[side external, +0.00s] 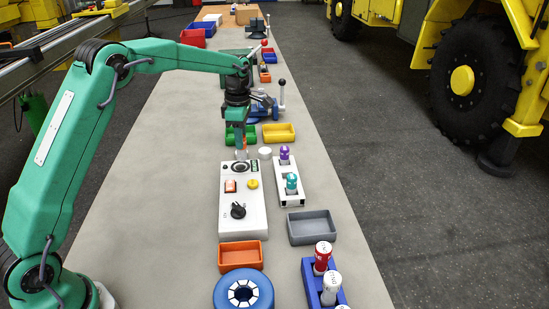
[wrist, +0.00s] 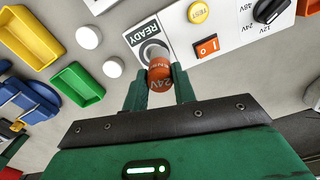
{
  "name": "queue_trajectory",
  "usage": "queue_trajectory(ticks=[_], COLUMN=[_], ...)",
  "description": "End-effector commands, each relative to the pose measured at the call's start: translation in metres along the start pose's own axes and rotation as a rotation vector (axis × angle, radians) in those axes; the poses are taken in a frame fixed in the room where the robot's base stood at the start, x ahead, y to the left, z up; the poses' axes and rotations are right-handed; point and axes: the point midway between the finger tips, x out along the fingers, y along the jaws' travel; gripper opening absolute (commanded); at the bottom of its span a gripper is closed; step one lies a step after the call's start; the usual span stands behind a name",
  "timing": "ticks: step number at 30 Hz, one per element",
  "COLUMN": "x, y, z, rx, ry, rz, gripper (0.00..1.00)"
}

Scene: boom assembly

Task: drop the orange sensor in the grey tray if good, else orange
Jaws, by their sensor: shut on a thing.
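My gripper (wrist: 160,85) is shut on the orange sensor (wrist: 160,83), which is marked 24V. In the side view my gripper (side external: 241,150) points down over the far end of the white test box (side external: 229,211), at the round socket (side external: 240,168). I cannot tell whether the sensor's lower end is in the socket or just above it. In the wrist view the box's display (wrist: 144,29) reads READY. The box has a yellow TEST button (wrist: 198,12), an orange rocker switch (wrist: 206,46) and a black knob (wrist: 270,9). The grey tray (side external: 314,240) and the orange tray (side external: 240,267) are empty.
A white rack (side external: 290,198) holds a purple and a teal sensor. A blue rack (side external: 309,276) holds red and white ones. A blue round fixture (side external: 243,301) stands in front. Green (side external: 231,141) and yellow (side external: 279,139) trays lie beyond the box.

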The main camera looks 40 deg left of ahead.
Motion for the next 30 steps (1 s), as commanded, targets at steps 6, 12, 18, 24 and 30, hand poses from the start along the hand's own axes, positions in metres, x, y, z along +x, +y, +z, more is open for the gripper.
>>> queue_trajectory(ticks=[6, 12, 18, 24, 30], x=[-0.013, -0.025, -0.033, -0.037, -0.036], y=[-0.043, -0.103, -0.167, -0.231, -0.277], z=[0.029, 0.056, 0.073, 0.077, 0.072], rx=[0.005, 0.007, 0.006, 0.006, 0.003], ry=[-0.001, -0.001, -0.001, -0.002, -0.001], rz=[0.001, 0.002, 0.002, 0.002, 0.001], gripper=[0.05, 0.05, 0.05, 0.05, 0.05])
